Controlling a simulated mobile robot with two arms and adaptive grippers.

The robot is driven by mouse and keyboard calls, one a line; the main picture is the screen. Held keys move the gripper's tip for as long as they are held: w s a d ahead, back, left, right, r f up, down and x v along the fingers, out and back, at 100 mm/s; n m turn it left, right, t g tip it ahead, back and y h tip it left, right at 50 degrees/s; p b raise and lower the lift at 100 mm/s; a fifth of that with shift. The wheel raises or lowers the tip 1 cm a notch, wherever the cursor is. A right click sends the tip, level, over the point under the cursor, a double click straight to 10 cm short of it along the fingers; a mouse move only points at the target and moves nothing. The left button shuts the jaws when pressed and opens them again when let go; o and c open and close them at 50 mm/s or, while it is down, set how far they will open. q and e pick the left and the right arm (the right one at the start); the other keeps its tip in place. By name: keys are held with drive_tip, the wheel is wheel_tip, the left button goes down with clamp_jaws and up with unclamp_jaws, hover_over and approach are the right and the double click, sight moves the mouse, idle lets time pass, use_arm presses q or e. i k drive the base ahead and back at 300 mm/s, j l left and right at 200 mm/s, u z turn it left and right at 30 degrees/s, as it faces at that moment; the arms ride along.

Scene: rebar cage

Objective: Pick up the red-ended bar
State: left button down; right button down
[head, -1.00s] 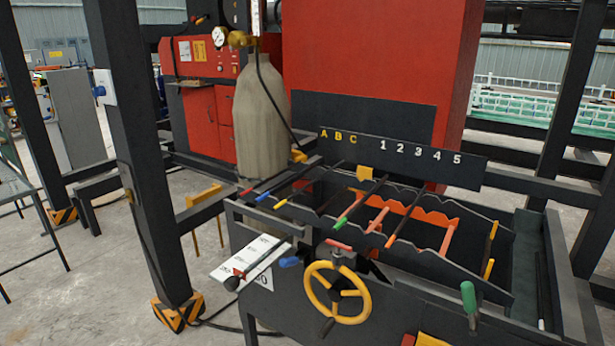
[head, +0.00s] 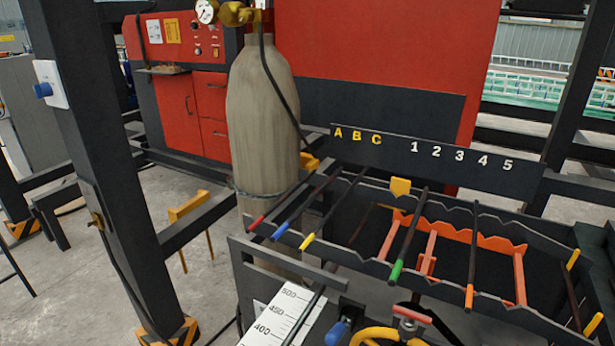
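The red-ended bar (head: 284,206) is the leftmost of several dark bars in the head view. Its red end (head: 256,222) points toward me at the left corner of the rack (head: 350,258). It slopes away to the upper right, below the letter A. The blue-ended bar (head: 305,213) and the yellow-ended bar (head: 326,218) lie beside it on its right. Neither of my grippers is in view.
A tall grey gas cylinder (head: 262,120) stands close behind and left of the bars. A dark post (head: 95,170) rises at left. Green-ended (head: 408,240) and orange-ended (head: 482,245) bars lie farther right. A ruler plate (head: 285,312) and yellow handwheel (head: 385,337) are in front.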

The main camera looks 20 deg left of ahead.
sight(263, 217)
drive_tip(key=i+j, duration=0.15)
drive_tip(key=j, duration=0.2)
drive_tip(key=i+j, duration=0.1)
drive_tip(key=j, duration=0.25)
drive_tip(key=i+j, duration=0.15)
drive_tip(key=j, duration=0.2)
drive_tip(key=i+j+z, duration=0.1)
drive_tip(key=j, duration=0.2)
drive_tip(key=i+j, duration=0.15)
drive_tip(key=j, duration=0.2)
drive_tip(key=i+j, duration=0.15)
drive_tip(key=j, duration=0.2)
drive_tip(key=z, duration=1.25)
drive_tip(key=u, duration=1.2)
